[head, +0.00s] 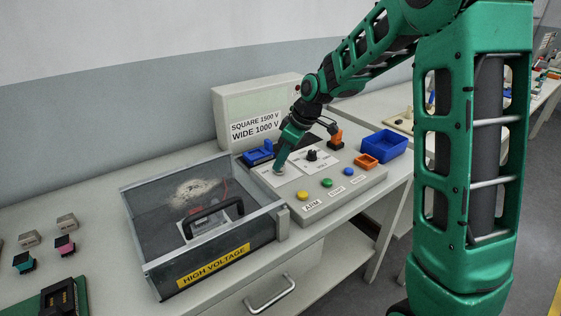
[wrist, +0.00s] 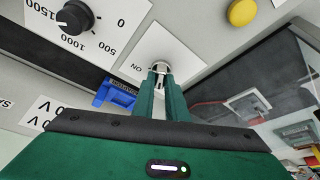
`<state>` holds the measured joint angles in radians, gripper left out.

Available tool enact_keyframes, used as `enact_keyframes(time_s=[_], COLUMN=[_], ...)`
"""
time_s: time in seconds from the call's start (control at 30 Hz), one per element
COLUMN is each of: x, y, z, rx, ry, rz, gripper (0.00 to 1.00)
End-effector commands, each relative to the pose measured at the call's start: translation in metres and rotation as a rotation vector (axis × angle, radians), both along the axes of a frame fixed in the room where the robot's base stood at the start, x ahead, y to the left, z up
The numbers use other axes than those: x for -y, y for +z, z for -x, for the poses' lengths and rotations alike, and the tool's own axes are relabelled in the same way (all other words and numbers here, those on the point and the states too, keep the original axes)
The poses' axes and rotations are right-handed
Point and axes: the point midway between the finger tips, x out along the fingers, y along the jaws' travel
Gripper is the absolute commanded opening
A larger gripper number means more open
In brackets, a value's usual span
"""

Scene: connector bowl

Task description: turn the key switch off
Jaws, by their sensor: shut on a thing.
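The key switch (wrist: 161,66) is a small round metal switch on a white plate on the grey control panel (head: 345,188). The "ON" lettering shows beside it in the wrist view. My gripper (wrist: 161,76) is shut on the key, with both green fingertips pressed around it. In the head view my gripper (head: 280,165) reaches down to the left part of the panel, and the fingers mostly hide the switch. The key's exact angle is hard to tell.
A black voltage dial (wrist: 75,17) is beside the switch. Yellow (head: 302,195), green (head: 327,183) and blue (head: 348,171) buttons line the panel's front. A clear-lidded "HIGH VOLTAGE" box (head: 214,262) stands left.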

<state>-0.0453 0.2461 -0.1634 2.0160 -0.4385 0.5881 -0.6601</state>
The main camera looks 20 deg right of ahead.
Motion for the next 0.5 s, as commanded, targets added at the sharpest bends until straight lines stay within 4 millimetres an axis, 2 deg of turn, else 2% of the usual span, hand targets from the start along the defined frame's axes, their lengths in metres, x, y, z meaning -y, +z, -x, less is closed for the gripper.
enact_keyframes(time_s=[0.2, 0.5], x=[0.0054, 0.0067], y=[0.0006, 0.0008], z=[-0.0031, -0.0042], rx=[0.003, 0.004], ry=[0.133, 0.237], rz=[0.003, 0.005], gripper=[0.00, 0.00])
